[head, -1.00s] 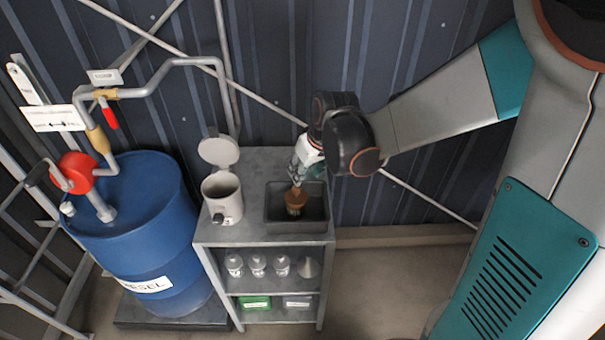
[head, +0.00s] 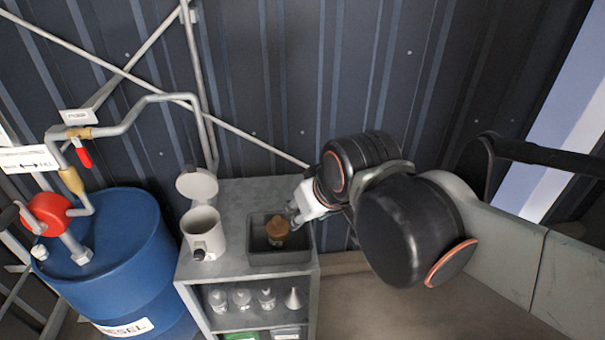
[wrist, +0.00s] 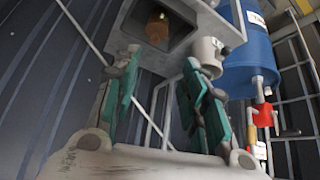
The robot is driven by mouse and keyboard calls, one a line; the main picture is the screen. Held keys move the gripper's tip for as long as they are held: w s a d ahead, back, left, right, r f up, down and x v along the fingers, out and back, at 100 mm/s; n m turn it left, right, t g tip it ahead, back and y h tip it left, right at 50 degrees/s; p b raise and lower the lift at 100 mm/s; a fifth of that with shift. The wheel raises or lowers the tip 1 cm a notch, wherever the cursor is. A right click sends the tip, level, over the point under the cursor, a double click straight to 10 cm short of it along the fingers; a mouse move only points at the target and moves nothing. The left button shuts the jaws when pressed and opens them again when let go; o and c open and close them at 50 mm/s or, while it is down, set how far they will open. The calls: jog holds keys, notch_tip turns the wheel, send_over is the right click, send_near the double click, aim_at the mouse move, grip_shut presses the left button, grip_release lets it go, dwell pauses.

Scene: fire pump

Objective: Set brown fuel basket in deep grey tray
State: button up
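The brown fuel basket (head: 277,231) rests inside the deep grey tray (head: 282,258) on top of the shelf unit in the head view. In the wrist view the basket (wrist: 157,27) also shows within the tray (wrist: 187,42), beyond my fingertips. My gripper (head: 291,214) is at the right side of the tray in the head view, tilted toward it. In the wrist view my gripper's two green-padded fingers (wrist: 160,72) are spread wide with nothing between them. The basket is apart from the fingers.
A grey pot with its lid raised (head: 205,235) stands left of the tray. A blue diesel drum (head: 110,260) with pipes and a red pump (head: 46,214) is further left. Glass jars and a funnel (head: 293,299) sit on the shelf below. A corrugated wall is close behind.

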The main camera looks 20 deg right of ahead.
jog(key=shift+s+r+m+t, duration=0.15)
jog(key=shift+s+m+t, duration=0.15)
jog(key=shift+s, duration=1.4)
